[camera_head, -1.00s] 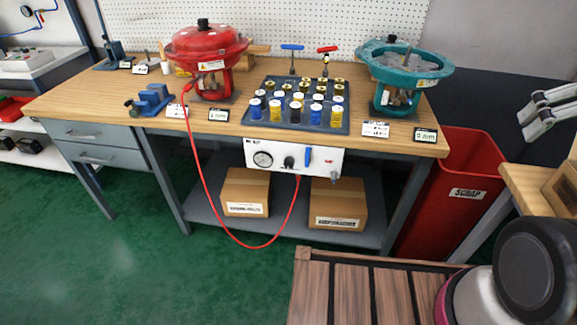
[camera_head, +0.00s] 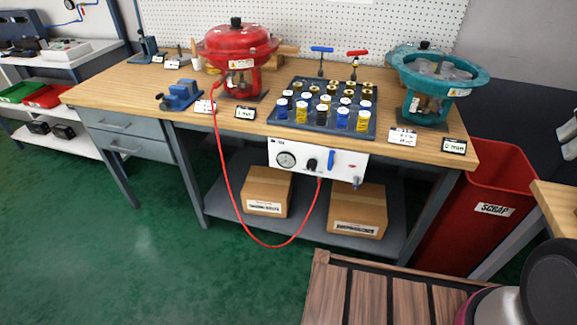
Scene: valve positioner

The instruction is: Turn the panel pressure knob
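A white control panel (camera_head: 345,161) hangs under the front edge of the wooden workbench (camera_head: 226,118). It carries a round pressure gauge (camera_head: 286,159) on its left, a black knob (camera_head: 312,164) near its middle and a blue lever (camera_head: 331,160) to the right of the knob. A red hose (camera_head: 226,183) runs from the red valve actuator (camera_head: 238,50) down in a loop and up to the panel below the knob. The fingers of my gripper (camera_head: 568,132) show only partly at the right edge, well to the right of the panel. I cannot tell their opening.
A tray of bottles and fittings (camera_head: 283,126) and a teal actuator (camera_head: 437,74) stand on the bench. A red scrap bin (camera_head: 478,205) stands right of it. A slatted wooden top (camera_head: 385,299) fills the lower right foreground. Green floor (camera_head: 150,265) is clear at left.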

